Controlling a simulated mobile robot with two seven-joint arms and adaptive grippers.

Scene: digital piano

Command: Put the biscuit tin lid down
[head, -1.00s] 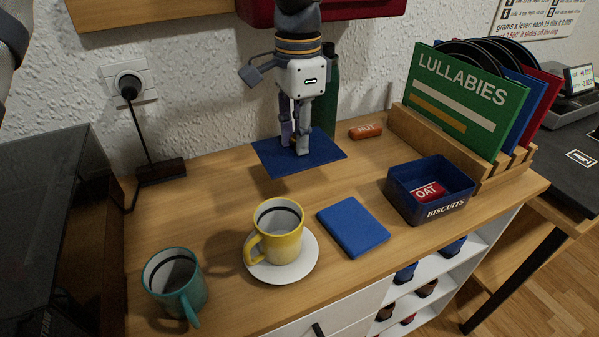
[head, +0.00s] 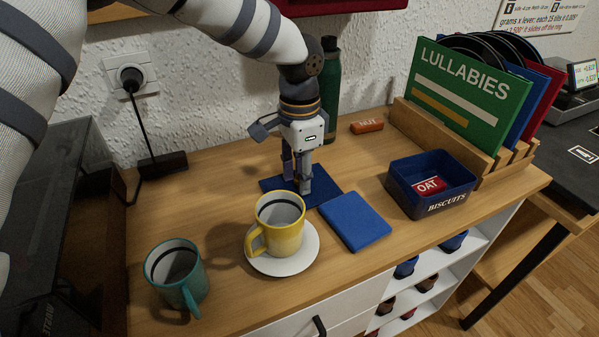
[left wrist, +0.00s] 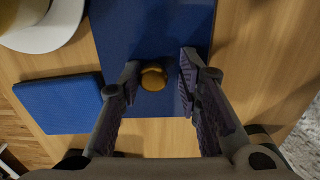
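The biscuit tin lid (head: 325,185) is a flat blue plate with a round brass knob (left wrist: 153,77). It lies flat, seemingly on the wooden top, behind the yellow mug and beside the blue book (head: 354,221). My left gripper (head: 297,184) points down over it. In the left wrist view its fingers (left wrist: 158,78) stand either side of the knob, with a small gap on each side, so it looks open. The blue biscuit tin (head: 447,200) is open at the right, with a red OAT packet (head: 428,186) inside. My right gripper is not in view.
The yellow mug (head: 283,238) on its white saucer (head: 290,264) stands close in front of the lid. A teal mug (head: 184,281) is front left. A green bottle (head: 331,100), an orange bar (head: 367,127) and a record rack (head: 485,165) stand behind. Wood left of the lid is clear.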

